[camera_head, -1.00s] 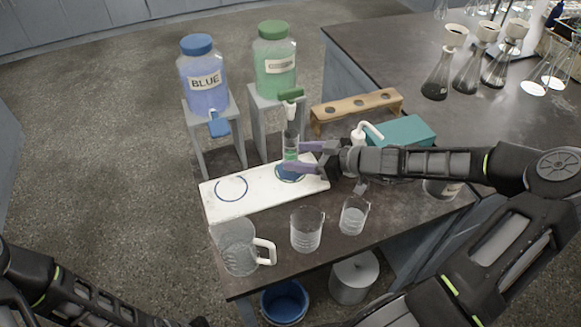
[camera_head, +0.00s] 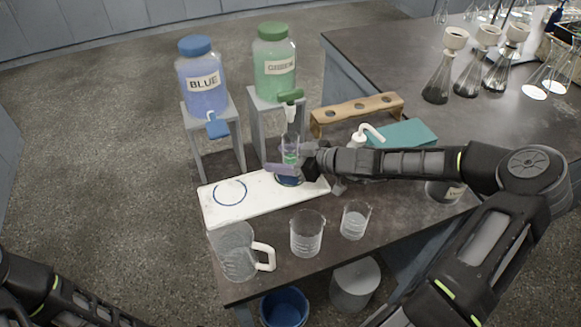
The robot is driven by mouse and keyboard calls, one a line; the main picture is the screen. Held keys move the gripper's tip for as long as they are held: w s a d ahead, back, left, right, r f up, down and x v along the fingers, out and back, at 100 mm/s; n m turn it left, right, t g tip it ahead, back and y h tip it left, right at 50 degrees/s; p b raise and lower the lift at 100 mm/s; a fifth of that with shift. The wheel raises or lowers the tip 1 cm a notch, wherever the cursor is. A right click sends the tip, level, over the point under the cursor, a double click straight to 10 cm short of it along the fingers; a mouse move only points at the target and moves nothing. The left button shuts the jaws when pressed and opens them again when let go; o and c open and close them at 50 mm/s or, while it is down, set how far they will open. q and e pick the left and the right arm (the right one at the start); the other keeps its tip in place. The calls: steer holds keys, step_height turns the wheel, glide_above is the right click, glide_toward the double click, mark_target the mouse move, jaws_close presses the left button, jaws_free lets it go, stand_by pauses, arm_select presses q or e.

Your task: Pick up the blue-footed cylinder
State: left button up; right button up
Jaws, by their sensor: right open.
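The blue-footed cylinder (camera_head: 290,142) is a clear, narrow vessel with green liquid in it. It stands upright on the right end of the white board (camera_head: 262,198), below the green jar's tap. Its blue foot (camera_head: 288,181) shows partly under my gripper. My right gripper (camera_head: 283,160) is open, coming in from the right at the cylinder's lower part. Its purple fingers lie at the cylinder, one behind and one in front; I cannot tell whether they touch it. My left gripper is out of view; only part of that arm shows at the lower left.
The blue jar (camera_head: 202,82) and green jar (camera_head: 275,68) stand on grey stands behind. A jug (camera_head: 236,252) and two beakers (camera_head: 307,235) line the front edge. A wooden rack (camera_head: 356,111), white-spouted bottle (camera_head: 358,140) and teal box (camera_head: 405,133) are near my right arm.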

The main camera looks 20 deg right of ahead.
steer(key=shift+c, duration=0.2)
stand_by(0.3)
jaws_close()
stand_by(0.4)
